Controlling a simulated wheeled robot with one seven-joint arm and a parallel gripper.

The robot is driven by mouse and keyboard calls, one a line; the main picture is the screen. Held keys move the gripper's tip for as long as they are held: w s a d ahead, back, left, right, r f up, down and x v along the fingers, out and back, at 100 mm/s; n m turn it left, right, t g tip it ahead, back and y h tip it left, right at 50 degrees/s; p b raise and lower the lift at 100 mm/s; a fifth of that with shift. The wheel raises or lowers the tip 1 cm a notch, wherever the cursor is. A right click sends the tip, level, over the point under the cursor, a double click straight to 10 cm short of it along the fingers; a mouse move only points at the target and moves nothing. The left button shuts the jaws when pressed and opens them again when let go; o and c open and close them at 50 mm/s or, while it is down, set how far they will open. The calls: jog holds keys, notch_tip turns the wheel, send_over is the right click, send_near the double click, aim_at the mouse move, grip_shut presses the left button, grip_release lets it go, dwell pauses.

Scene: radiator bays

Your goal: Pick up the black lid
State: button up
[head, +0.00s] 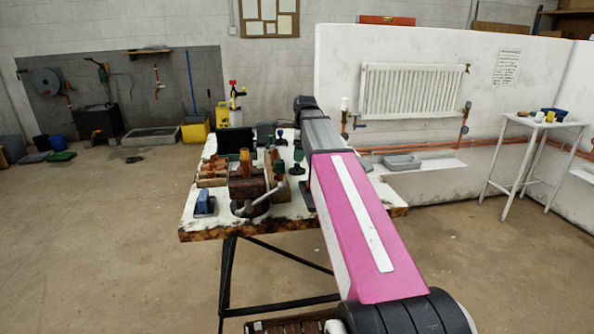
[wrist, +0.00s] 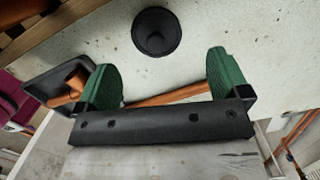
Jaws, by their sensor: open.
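A round, dark piece with a raised centre, which looks like the black lid (wrist: 157,31), sits on the pale, speckled worktop in the wrist view. My gripper (wrist: 163,62) has two green fingers, spread wide apart with nothing held between them. The lid lies just beyond the fingertips, roughly centred between them, and no contact shows. In the head view my arm reaches over the bench and my fingers cannot be made out. Small black pieces stand beside the arm there, but I cannot tell which is the lid.
In the wrist view, a dark tray (wrist: 38,84) with copper fittings lies by the left finger, and a copper pipe (wrist: 175,96) runs behind the fingers. The worktop (head: 222,220) is crowded with tools and a blue item (head: 204,203). A grey tray (head: 402,162) lies beyond.

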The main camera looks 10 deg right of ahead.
aim_at(297, 166)
jog(key=shift+s+a+f, duration=0.1)
jog(key=shift+a+f, duration=0.1)
jog(key=shift+f, duration=1.3)
jog(key=shift+s+a+f, duration=0.1)
jog(key=shift+a+f, duration=0.05)
jog(key=shift+f, duration=1.35)
jog(key=c, duration=0.9)
